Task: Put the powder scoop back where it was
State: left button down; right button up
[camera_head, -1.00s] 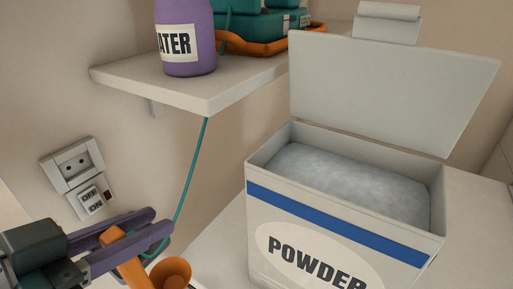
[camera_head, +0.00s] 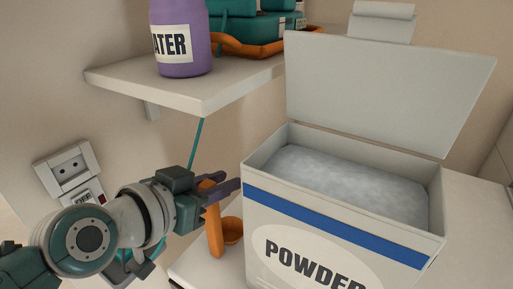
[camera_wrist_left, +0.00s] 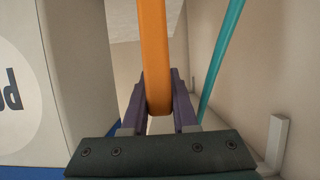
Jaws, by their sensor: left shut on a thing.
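The orange powder scoop (camera_head: 214,232) is in my left gripper (camera_head: 226,189), with its handle between the purple fingers. The handle hangs down and the scoop's cup (camera_head: 232,230) is at its lower end, just left of the powder box. In the left wrist view the orange handle (camera_wrist_left: 153,50) shows between the shut fingers (camera_wrist_left: 158,95). The white powder box (camera_head: 330,258) stands with its lid (camera_head: 385,85) raised and pale powder (camera_head: 345,185) inside. My fingertips are close to the box's left wall; I cannot tell whether they touch. My right gripper is out of view.
A wall shelf (camera_head: 190,92) above holds a purple water bottle (camera_head: 181,38) and an orange tray (camera_head: 243,47) with teal containers. A teal cable (camera_head: 197,143) hangs below the shelf. The counter right of the box is clear.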

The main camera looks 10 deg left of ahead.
pick_arm(q)
jog(key=shift+r, duration=0.1)
jog(key=c, duration=0.7)
grip_release()
jog(key=s+a+g+y, duration=0.1)
jog(key=s+a+g, duration=0.1)
jog(key=s, duration=0.7)
jog(key=s+a+r+n+g+y+p, duration=0.1)
jog(key=s+g, duration=0.3)
jog(key=s, duration=0.4)
jog(key=s+a+n+g+y+p, duration=0.1)
jog(key=s+a+g+y, duration=0.1)
jog(key=s, duration=0.7)
jog(key=shift+s+a+r+g, duration=0.3)
jog(key=shift+r+g, duration=0.1)
jog(key=shift+g, duration=0.2)
